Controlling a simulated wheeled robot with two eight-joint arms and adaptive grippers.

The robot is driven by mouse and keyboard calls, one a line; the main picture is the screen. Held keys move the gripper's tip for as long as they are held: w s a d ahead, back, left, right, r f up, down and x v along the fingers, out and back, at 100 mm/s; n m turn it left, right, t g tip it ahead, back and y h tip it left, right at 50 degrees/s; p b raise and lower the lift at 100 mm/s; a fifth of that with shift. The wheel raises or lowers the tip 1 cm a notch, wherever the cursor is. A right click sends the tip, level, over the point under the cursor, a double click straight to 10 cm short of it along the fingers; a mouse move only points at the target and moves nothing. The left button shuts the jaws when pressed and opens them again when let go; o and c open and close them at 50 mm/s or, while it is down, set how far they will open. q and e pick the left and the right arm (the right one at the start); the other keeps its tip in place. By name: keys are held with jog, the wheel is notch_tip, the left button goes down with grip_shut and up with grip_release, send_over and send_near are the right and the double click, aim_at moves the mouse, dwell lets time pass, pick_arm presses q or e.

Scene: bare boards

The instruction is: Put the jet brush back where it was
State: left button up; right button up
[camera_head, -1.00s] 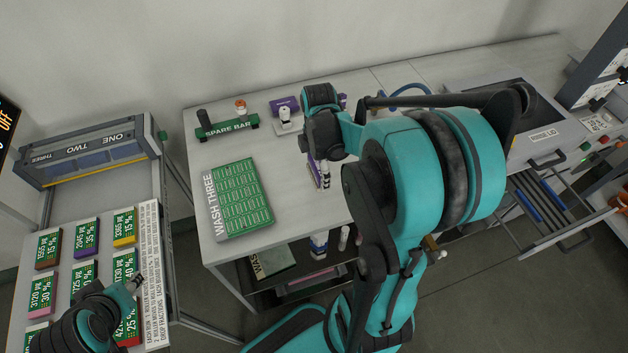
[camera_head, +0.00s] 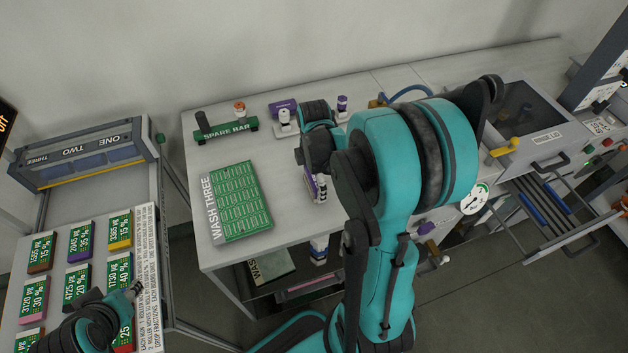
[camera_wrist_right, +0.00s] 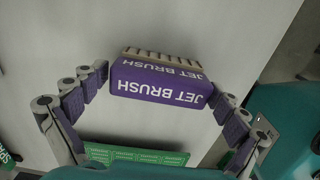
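The jet brush (camera_wrist_right: 160,82) is a purple block with white lettering and pale bristles along one edge. In the right wrist view it sits between the pads of my right gripper (camera_wrist_right: 160,100), which press its two ends. In the head view the purple brush (camera_head: 311,186) shows just below my right wrist, right of the WASH THREE board; my right gripper (camera_head: 318,188) is mostly hidden by its own arm. I cannot tell whether the brush touches the table.
The green WASH THREE board (camera_head: 240,202) lies on the pale table. Behind it stand the SPARE BAR (camera_head: 227,131), a purple block (camera_head: 283,108) and a white bottle (camera_head: 285,122). A purple-capped bottle (camera_head: 342,105) stands near my right wrist. An open drawer (camera_head: 550,205) juts out at right.

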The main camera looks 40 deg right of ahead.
aim_at(314, 178)
jog(key=shift+r+p, duration=0.35)
jog(key=shift+r, duration=0.2)
notch_tip(314, 178, up, 11)
jog(key=p, duration=0.3)
jog(key=s+a+r+m+t, duration=0.2)
jog(key=a+m+t, duration=0.1)
jog(key=a+m, duration=0.4)
jog(key=s+a+r+m+t, duration=0.2)
jog(key=s+a+m+t, duration=0.1)
jog(key=a+m, duration=0.4)
jog(key=shift+s+a+t, duration=0.3)
jog(key=shift+a+t, duration=0.3)
jog(key=shift+a, duration=0.2)
